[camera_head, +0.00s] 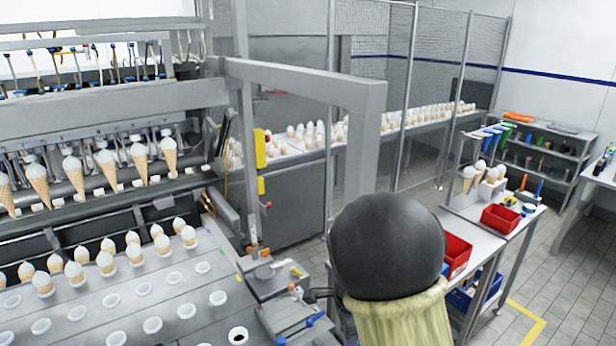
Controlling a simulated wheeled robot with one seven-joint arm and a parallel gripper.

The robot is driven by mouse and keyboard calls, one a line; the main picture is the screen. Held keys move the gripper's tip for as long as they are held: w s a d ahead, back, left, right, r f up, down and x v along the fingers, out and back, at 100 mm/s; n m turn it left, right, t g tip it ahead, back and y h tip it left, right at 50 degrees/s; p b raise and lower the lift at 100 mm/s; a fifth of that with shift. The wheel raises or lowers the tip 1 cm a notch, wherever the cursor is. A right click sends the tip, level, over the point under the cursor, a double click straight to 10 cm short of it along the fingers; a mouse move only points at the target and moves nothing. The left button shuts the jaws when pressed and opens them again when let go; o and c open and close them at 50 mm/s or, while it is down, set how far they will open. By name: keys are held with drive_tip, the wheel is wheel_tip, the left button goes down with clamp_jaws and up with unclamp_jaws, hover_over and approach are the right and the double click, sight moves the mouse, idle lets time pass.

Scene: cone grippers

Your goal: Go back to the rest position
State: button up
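My gripper is not in view. Ice cream cones with white tops (105,260) stand in rows in the holes of a grey plate (110,319) at the lower left. Several holes at the plate's front are empty. Above them, a row of tilted cones (106,168) hangs at the machine's row of small grippers (120,148). A large dark ball (388,246) above a pale ribbed sleeve (400,318) fills the lower middle. I cannot tell whether it is part of my arm. It hides the floor and part of the bench behind it.
A grey frame post (365,150) stands behind the ball. A mesh fence (430,90) and a conveyor with many cones (330,135) lie beyond. At right, a bench (480,235) holds red bins (500,219) and several cones (480,177). Tiled floor (560,260) is clear at far right.

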drive_tip(key=s+d+r+n+t, duration=0.2)
drive_tip(key=s+d+n, duration=0.4)
drive_tip(key=s+n, duration=0.6)
drive_tip(key=r+n, duration=0.1)
drive_tip(key=n, duration=0.3)
drive_tip(key=shift+s+d+b, duration=0.2)
drive_tip(key=shift+s+b, duration=0.05)
drive_tip(key=shift+b, duration=0.1)
drive_tip(key=shift+w+r, duration=0.1)
drive_tip(key=shift+s, duration=0.2)
drive_tip(key=shift+o, duration=0.3)
drive_tip(key=shift+w, duration=0.1)
